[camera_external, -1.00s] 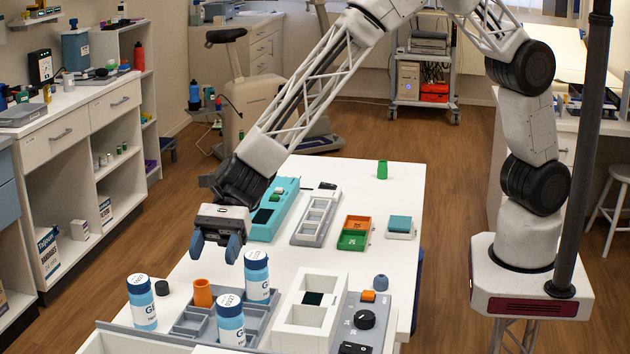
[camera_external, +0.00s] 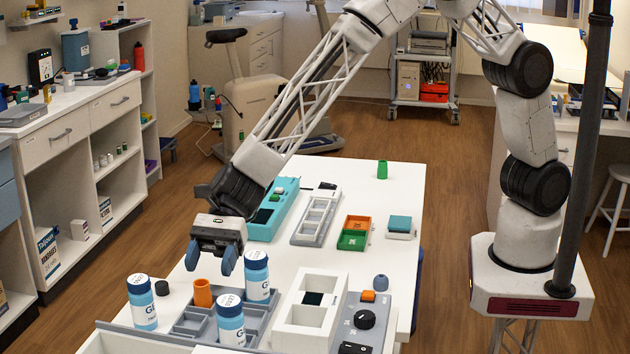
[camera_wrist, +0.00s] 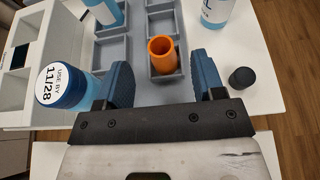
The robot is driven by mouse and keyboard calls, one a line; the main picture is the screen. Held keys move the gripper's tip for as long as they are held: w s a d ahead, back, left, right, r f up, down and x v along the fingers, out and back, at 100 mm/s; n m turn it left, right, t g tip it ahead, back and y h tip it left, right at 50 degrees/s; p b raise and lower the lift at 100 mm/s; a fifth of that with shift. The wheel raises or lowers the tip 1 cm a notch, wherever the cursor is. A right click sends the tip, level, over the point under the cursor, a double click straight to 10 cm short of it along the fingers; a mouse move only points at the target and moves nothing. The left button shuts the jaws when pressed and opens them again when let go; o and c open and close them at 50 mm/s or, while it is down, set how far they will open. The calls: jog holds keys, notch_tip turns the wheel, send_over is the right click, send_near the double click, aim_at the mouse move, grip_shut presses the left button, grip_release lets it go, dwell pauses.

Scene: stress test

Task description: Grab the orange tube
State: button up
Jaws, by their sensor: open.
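The orange tube (camera_external: 203,293) stands upright in a compartment of the grey tray (camera_external: 184,326), near its back left. It also shows in the wrist view (camera_wrist: 162,55), with its open top facing the camera. My gripper (camera_external: 209,264) is open and empty, above and just behind the tube in the outside view. In the wrist view the two blue fingers (camera_wrist: 165,84) are spread apart, and the tube lies between and beyond their tips. The fingers do not appear to touch it.
Blue-white bottles (camera_external: 142,302) (camera_external: 257,276) (camera_external: 231,320) stand around the tube. A black cap (camera_external: 162,288) lies left of it. A white two-well block (camera_external: 305,322) and a grey control box (camera_external: 365,320) stand to the right.

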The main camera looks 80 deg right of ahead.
aim_at(199, 289)
jog(key=shift+x, duration=2.55)
jog(key=c, duration=1)
jog(key=shift+r, duration=0.1)
jog(key=shift+r, duration=4.95)
